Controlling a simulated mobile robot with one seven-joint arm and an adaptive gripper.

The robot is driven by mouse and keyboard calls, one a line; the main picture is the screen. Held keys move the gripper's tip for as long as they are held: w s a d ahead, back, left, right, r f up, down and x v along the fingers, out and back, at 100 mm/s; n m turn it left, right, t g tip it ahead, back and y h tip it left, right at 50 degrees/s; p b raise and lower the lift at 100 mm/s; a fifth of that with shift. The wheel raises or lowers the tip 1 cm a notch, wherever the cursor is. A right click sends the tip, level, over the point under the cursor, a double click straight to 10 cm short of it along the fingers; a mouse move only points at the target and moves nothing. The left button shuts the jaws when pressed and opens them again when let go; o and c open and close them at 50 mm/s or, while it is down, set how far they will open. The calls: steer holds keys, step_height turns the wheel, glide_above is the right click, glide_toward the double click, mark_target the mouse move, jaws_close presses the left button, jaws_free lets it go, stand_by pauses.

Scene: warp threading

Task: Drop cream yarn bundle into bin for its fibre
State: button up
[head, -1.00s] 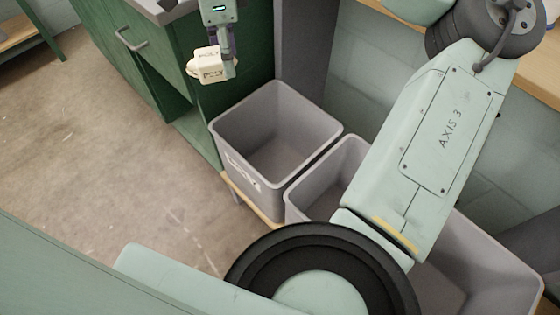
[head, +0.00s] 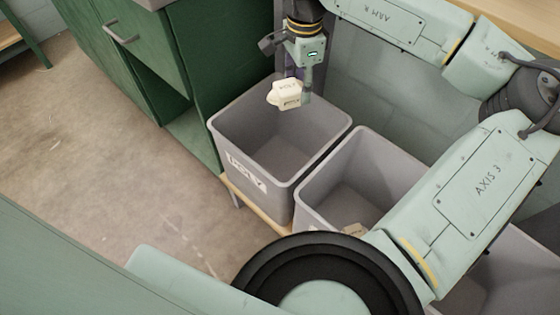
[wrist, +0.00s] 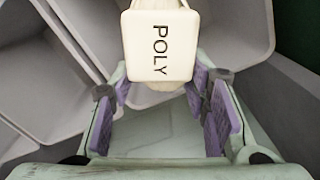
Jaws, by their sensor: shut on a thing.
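The cream yarn bundle (head: 285,94) is labelled POLY; its label also reads clearly in the wrist view (wrist: 160,45). My gripper (head: 304,82) is shut on the bundle, and in the wrist view its purple-padded fingers (wrist: 165,95) lie on both sides of it. In the head view the bundle appears over the far part of the grey bin labelled POLY (head: 246,172). The exact height above the rim is hard to tell. The inside of this bin that shows looks empty.
Another grey bin (head: 510,265) is partly hidden behind my arm. A green cabinet (head: 215,60) stands close behind and left of the POLY bin. Open floor (head: 90,150) lies left.

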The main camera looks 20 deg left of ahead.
steer(key=shift+f+b, duration=0.55)
steer(key=shift+f, duration=0.85)
steer(key=o, duration=1.1)
steer(key=shift+r, duration=0.1)
step_height(320, 180, up, 12)
